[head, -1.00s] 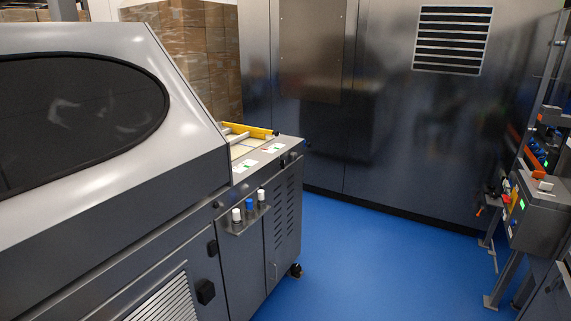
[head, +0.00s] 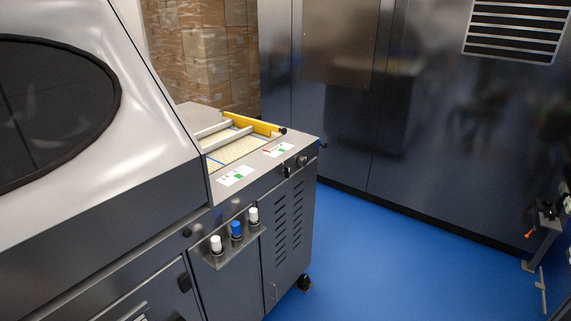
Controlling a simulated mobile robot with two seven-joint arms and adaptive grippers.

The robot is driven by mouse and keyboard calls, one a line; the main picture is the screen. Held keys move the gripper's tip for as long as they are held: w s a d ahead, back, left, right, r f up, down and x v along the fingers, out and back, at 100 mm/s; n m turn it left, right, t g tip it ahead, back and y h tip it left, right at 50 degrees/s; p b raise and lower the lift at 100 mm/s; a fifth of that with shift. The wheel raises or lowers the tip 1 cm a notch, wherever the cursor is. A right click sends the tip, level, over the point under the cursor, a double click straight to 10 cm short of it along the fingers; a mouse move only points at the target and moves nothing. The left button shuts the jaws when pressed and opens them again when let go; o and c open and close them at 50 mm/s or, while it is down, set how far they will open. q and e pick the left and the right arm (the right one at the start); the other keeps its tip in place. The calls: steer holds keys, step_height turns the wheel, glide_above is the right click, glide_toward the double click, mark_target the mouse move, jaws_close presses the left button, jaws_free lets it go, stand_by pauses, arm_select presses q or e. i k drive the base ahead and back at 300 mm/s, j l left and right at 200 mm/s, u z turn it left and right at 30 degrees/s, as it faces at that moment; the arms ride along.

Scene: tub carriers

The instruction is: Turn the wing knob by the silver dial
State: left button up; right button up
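The grey machine (head: 262,180) on the left has a front edge with small controls. A small round silver-grey part (head: 302,161), perhaps the silver dial, sits near its right corner. A small dark upright part (head: 287,171) is just left of it and may be the wing knob; it is too small to tell. A dark round knob (head: 187,233) sits further left on the same edge. Neither of my grippers is in view.
A small shelf (head: 219,262) with white and blue capped bottles juts from the machine's front. A yellow bar (head: 253,123) lies over the tray on top. A caster (head: 304,284) stands at the base. Blue floor (head: 375,260) is clear to the right.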

mark_target(287, 171)
steer(key=i+l+u, duration=0.25)
steer(key=i+l, duration=0.15)
steer(key=l, duration=0.2)
steer(key=i+l+u, duration=0.2)
steer(key=i+l, duration=0.15)
steer(key=l, duration=0.3)
steer(key=i+l+u, duration=0.15)
steer(key=l, duration=0.25)
steer(key=i+l+u, duration=0.1)
steer(key=l, duration=0.25)
steer(key=i+l+u, duration=0.1)
steer(key=l, duration=0.3)
steer(key=i+l+u, duration=0.15)
steer(key=l, duration=0.25)
steer(key=i+l+u, duration=0.1)
steer(key=l, duration=0.4)
steer(key=l+u, duration=0.15)
steer(key=l, duration=0.3)
steer(key=i, duration=0.05)
